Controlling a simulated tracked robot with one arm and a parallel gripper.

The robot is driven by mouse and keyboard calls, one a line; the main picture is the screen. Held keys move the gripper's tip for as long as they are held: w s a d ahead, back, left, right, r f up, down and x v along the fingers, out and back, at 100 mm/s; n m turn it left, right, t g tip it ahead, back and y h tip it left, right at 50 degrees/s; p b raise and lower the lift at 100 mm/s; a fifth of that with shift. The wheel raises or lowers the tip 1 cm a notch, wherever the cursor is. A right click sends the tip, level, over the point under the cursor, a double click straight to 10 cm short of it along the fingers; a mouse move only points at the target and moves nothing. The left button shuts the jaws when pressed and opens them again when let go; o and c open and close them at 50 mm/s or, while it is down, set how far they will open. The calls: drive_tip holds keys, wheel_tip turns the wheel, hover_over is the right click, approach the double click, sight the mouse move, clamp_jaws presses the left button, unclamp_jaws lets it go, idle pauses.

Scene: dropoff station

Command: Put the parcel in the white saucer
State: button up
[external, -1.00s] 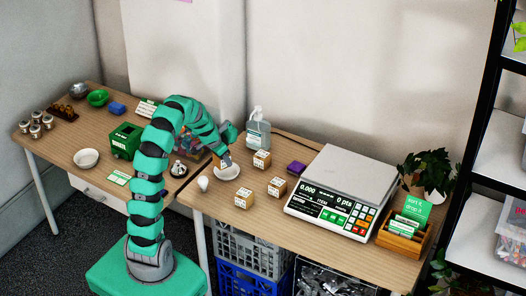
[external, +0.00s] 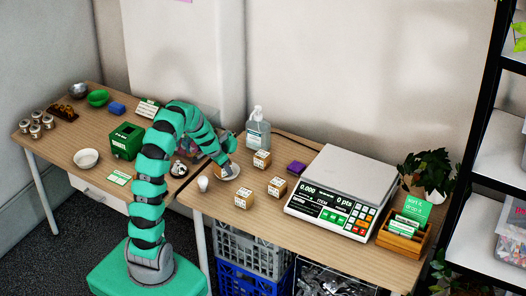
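A small brown patch, which looks like the parcel (external: 219,168), shows at my fingertips over the saucer. The fingers and arm hide much of it. I cannot tell whether the fingers are open or closed on it, or whether it touches the saucer.
A pump bottle (external: 257,132) is behind, a scale (external: 342,192) farther right. A white bowl (external: 86,158) is on the left table.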

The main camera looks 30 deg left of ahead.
drive_tip(key=shift+o, duration=1.1)
drive_tip(key=shift+r+p, duration=0.45)
drive_tip(key=shift+r, duration=0.05)
drive_tip(key=p+v, duration=0.1)
drive_tip(key=v, duration=1.1)
drive_tip(key=shift+p, duration=0.3)
